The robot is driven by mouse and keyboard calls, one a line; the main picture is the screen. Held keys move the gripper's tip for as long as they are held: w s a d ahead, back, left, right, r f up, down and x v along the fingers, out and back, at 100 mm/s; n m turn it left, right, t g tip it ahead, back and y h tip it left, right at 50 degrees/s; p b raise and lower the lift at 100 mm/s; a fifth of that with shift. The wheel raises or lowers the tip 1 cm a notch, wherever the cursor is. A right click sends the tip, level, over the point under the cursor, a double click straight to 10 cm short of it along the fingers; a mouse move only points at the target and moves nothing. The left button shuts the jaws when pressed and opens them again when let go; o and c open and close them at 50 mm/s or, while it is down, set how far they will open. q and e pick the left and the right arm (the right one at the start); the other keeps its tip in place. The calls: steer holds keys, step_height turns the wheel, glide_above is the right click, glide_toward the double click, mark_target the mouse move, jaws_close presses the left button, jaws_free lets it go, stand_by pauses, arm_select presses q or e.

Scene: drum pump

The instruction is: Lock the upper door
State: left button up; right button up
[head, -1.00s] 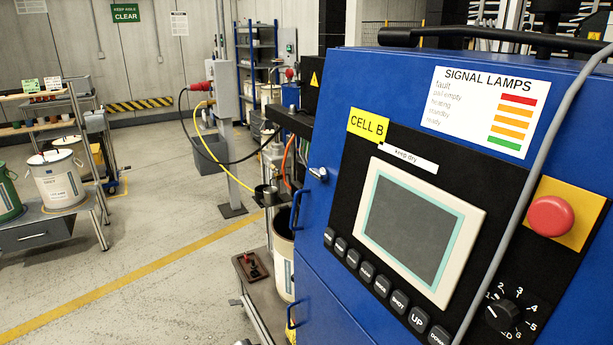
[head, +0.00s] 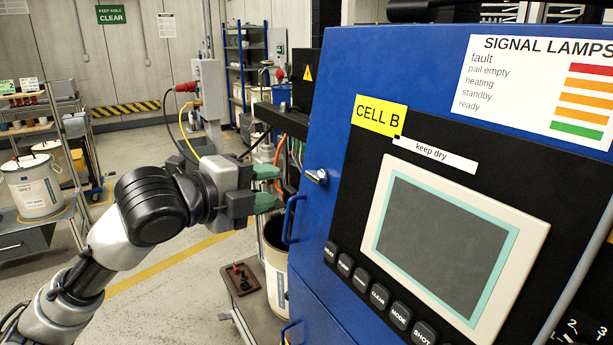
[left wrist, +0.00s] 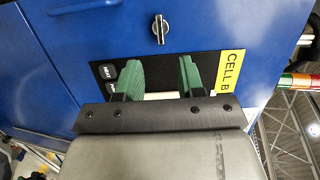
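The upper door (head: 322,225) is the blue panel with the CELL B label and a screen; it looks closed. Its lock is a small silver turn-knob (head: 317,176) near the door's left edge. In the left wrist view the knob (left wrist: 160,29) sits upright on the blue face, beyond the fingertips and roughly centred between them. My left gripper (head: 268,187) is open and empty, its green fingers apart, to the left of the knob and not touching it. The blue door handle (head: 292,219) is just below the knob. My right gripper is out of view.
A pail (head: 275,265) stands on a low cart beside the cabinet, below my left gripper. A post with yellow and black cables (head: 208,110) stands behind.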

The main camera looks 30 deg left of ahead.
mark_target(311, 178)
arm_select(q)
steer(key=p+x, duration=0.2)
steer(key=x, duration=0.7)
steer(key=shift+w+d, duration=0.15)
steer(key=shift+w, duration=0.2)
jaws_close()
